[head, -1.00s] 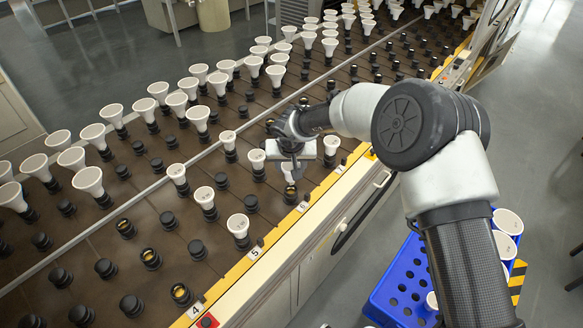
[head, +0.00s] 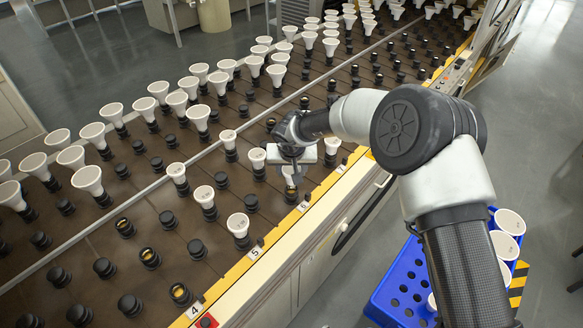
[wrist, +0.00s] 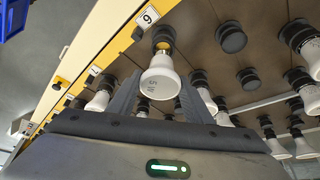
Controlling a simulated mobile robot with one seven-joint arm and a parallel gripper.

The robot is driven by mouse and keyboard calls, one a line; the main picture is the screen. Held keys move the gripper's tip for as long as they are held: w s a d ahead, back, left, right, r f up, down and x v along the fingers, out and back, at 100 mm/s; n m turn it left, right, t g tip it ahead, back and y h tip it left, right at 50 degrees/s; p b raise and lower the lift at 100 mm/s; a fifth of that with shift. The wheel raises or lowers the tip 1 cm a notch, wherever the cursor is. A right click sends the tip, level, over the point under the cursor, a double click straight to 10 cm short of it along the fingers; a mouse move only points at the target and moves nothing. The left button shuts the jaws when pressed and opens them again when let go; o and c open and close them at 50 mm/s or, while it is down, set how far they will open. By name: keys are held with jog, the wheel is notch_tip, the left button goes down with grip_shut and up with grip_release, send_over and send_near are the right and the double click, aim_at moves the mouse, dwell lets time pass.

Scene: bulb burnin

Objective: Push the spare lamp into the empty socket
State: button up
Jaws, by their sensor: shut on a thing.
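The spare lamp (wrist: 160,82) is a white reflector bulb with a dark marking on its face and a brass-coloured base. In the wrist view it is between the two dark fingers of my gripper (wrist: 162,90), which is shut on it. Its base points at the socket (wrist: 162,36), a black ring beside the number plate. Some brass shows at the socket mouth; I cannot tell how far the base is in. In the head view my gripper (head: 292,164) is above the front row, partly hiding the lamp (head: 291,173). The socket (head: 291,195) is directly below.
White lamps stand close around my gripper, including one on the right (head: 332,146) and one on the left (head: 258,158). Other sockets (head: 181,294) are without lamps. A yellow numbered edge (head: 235,272) runs along the front. A blue crate (head: 385,292) with lamps stands at lower right.

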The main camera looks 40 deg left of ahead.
jog(key=shift+f, duration=1.45)
jog(key=o, duration=1.1)
jog(key=shift+o, duration=0.2)
jog(key=p+v, duration=0.3)
jog(key=v, duration=1.4)
jog(key=shift+r, duration=0.2)
jog(key=shift+s, duration=0.1)
